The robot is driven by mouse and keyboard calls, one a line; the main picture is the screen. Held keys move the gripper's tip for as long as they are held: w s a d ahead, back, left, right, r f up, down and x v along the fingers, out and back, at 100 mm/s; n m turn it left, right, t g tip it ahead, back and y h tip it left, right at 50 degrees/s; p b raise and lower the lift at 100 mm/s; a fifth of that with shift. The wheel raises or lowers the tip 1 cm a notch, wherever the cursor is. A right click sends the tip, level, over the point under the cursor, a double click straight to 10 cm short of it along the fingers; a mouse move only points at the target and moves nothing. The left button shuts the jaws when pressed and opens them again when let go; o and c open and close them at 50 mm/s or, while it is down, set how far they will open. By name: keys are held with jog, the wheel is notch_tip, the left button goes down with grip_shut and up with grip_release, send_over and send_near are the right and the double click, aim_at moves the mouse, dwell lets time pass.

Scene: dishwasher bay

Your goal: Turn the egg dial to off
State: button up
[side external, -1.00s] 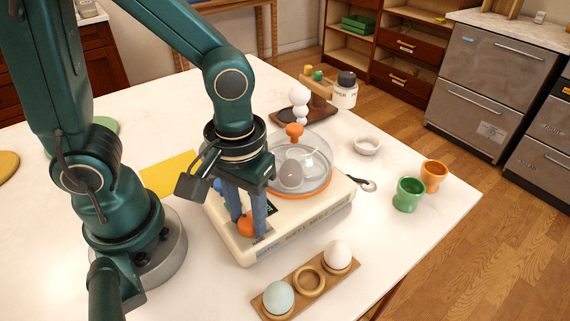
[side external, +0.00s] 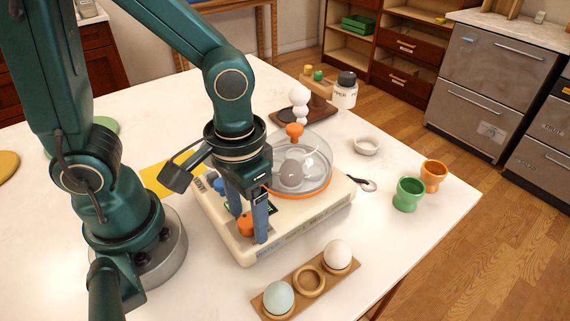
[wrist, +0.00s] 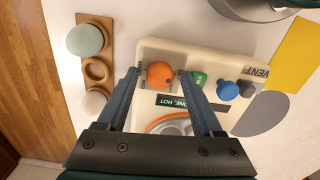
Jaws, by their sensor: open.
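The egg dial is an orange round knob (side external: 245,226) on the front corner of the cream egg cooker (side external: 290,232). In the wrist view the dial (wrist: 160,76) sits between the two blue fingers of my gripper (wrist: 158,72). My gripper (side external: 250,222) is open and points down, one finger on each side of the dial. A small gap shows on each side in the wrist view. A dark display (wrist: 182,101) reads "ONE, HOT", its start partly hidden. I cannot read the dial's setting.
A clear dome (side external: 312,160) with an orange knob covers eggs on the cooker. A wooden egg holder (side external: 310,281) lies in front; cups (side external: 408,195) stand right.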

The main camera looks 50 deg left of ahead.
jog(key=m, duration=0.8)
jog(key=shift+t, duration=0.5)
jog(key=r, duration=0.4)
jog(key=a+r, duration=0.1)
jog(key=r, duration=0.1)
jog(key=shift+w+r, duration=0.3)
jog(key=shift+w, duration=0.05)
jog(key=a+r+n+t, duration=0.1)
jog(key=a+r+n, duration=0.1)
notch_tip(320, 180, up, 9)
jog(key=n+g, duration=0.2)
jog(key=n, duration=0.3)
send_over(249, 214)
jog(key=s+a, duration=0.2)
jog(key=a, duration=0.2)
jog(key=shift+w, duration=0.2)
